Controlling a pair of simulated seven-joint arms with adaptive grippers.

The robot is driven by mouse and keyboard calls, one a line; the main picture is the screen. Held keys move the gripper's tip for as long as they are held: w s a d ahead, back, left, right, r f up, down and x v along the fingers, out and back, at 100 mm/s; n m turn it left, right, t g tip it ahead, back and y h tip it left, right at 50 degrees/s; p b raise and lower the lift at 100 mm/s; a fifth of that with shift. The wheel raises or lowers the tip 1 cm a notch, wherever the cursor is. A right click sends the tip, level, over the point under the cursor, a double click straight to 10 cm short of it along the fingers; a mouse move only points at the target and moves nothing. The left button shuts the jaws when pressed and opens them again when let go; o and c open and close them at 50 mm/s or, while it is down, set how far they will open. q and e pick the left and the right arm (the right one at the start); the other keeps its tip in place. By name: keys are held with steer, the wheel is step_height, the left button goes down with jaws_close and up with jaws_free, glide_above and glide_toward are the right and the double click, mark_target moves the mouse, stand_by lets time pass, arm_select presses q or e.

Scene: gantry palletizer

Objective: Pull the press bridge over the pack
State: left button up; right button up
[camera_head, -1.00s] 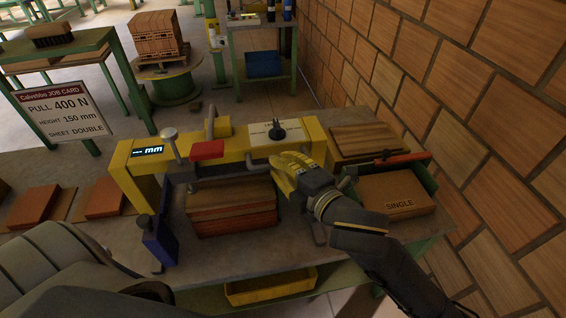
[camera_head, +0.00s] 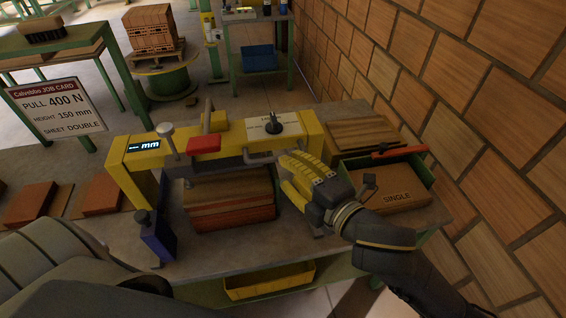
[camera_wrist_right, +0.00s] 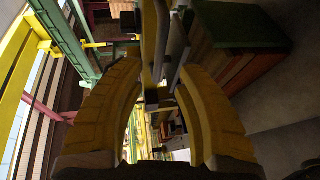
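The yellow press bridge (camera_head: 225,150) stands across the bench, with an "mm" display, a red lever (camera_head: 203,144) and a black knob (camera_head: 273,124). The pack (camera_head: 232,205), a stack of reddish-brown sheets, lies under and just in front of its beam. A grey handle bar (camera_head: 258,158) is on the beam's front. My right gripper (camera_head: 284,170) is at the handle's right end. In the right wrist view its yellow fingers (camera_wrist_right: 160,85) are apart, with grey metal parts showing between the tips; contact cannot be told. My left gripper is out of view.
A green tray (camera_head: 433,177) with a "SINGLE" box (camera_head: 397,192) stands right of the bridge, near the brick wall. A job card (camera_head: 58,108) reads pull 400 N, height 150 mm, sheet double.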

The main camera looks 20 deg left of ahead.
steer(key=shift+v, duration=1.05)
